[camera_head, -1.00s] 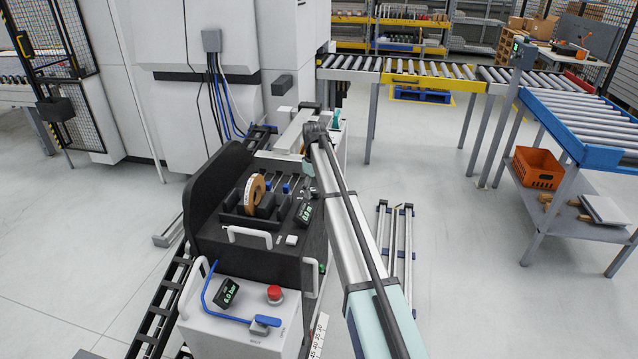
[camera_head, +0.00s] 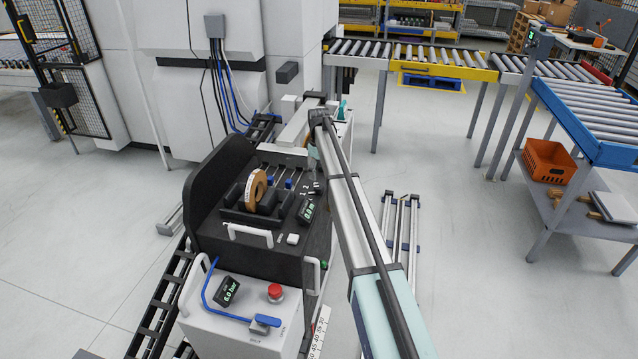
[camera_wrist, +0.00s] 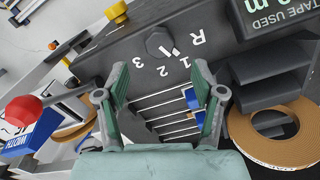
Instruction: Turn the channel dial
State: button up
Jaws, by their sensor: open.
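The channel dial (camera_wrist: 158,41) is a small dark faceted knob with a white pointer beside it, on a dark panel in the wrist view. The marks R, 1, 2 and 3 curve around its right and lower side; the pointer lies near the 1. My gripper (camera_wrist: 160,73) is open and empty, its two teal fingers spread below the dial in the picture, with the dial roughly between their lines. Neither finger visibly touches the dial. In the head view my arm hides most of the gripper, and the dial is too small to make out clearly.
A brown tape roll (camera_head: 256,190) stands in the dark machine top; a tape roll also shows in the wrist view (camera_wrist: 288,118). A display (camera_head: 307,209) stands close to the dial. A red button (camera_head: 275,292) and a blue handle (camera_head: 265,322) are on the front box.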

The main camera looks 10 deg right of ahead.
aim_at(319, 186)
notch_tip(319, 186, down, 7)
jog(key=shift+f+p, duration=0.1)
jog(key=shift+p, duration=0.75)
jog(key=c, duration=1.2)
